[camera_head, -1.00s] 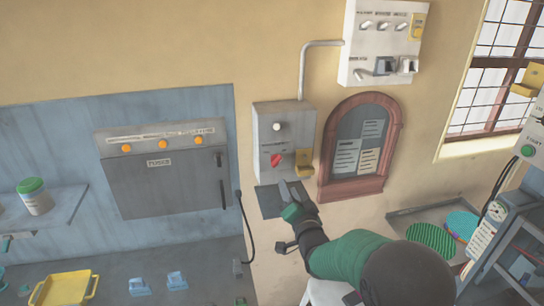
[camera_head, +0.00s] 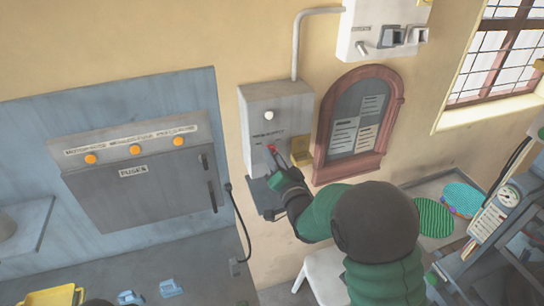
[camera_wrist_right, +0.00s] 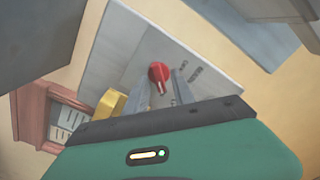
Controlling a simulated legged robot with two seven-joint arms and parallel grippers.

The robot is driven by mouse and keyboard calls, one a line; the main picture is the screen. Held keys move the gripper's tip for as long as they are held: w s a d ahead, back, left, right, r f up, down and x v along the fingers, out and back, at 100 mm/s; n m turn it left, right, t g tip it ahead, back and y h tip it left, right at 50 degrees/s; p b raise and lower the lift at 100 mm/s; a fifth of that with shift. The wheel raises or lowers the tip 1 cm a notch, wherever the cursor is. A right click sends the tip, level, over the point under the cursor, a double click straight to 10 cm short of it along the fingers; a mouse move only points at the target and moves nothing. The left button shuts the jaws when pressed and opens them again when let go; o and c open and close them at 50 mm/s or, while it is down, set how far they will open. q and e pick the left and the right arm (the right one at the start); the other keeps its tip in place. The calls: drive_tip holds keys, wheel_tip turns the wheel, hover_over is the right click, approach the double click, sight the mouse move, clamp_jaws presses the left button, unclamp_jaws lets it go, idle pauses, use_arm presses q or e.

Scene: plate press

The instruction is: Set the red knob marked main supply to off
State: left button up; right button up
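The red knob (camera_head: 272,148) sits on the front of a grey wall box (camera_head: 262,101), below a round white lamp. In the head view it is small and partly covered by my right gripper (camera_head: 278,160). In the right wrist view the red knob (camera_wrist_right: 158,73) shows clearly, its pale mark toward the picture's bottom. The fingers of my right gripper (camera_wrist_right: 162,90) are open, one on each side of the knob. I cannot tell whether they touch it. Small lettering on the box face is too blurred to read. My left gripper is not in view.
A yellow block (camera_head: 301,151) sticks out on the box's right side, close to my right gripper. An arched wooden notice board (camera_head: 318,145) hangs to the right. A grey fuse cabinet (camera_head: 140,185) is to the left, with a black cable (camera_head: 238,215) between.

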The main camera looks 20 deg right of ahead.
drive_tip(key=shift+s+d+r, duration=0.1)
drive_tip(key=shift+s+d, duration=0.05)
drive_tip(key=shift+s, duration=0.05)
drive_tip(key=shift+c, duration=1.3)
drive_tip(key=shift+w+d, duration=0.1)
drive_tip(key=shift+d, duration=0.05)
clamp_jaws()
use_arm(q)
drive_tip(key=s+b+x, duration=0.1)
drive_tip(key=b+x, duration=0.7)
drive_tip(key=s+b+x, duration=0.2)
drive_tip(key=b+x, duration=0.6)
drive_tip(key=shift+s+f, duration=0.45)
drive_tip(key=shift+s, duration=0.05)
use_arm(e)
drive_tip(key=shift+a+f+n, duration=0.15)
drive_tip(key=shift+f+n, duration=0.05)
drive_tip(key=shift+n, duration=2.75)
drive_tip(key=shift+a+f+n, duration=0.15)
drive_tip(key=shift+n, duration=2.85)
drive_tip(key=shift+a+f+n, duration=0.15)
drive_tip(key=shift+f+n, duration=0.05)
drive_tip(key=shift+n, duration=2.75)
use_arm(q)
drive_tip(key=shift+b, duration=0.35)
use_arm(e)
drive_tip(key=shift+r, duration=0.1)
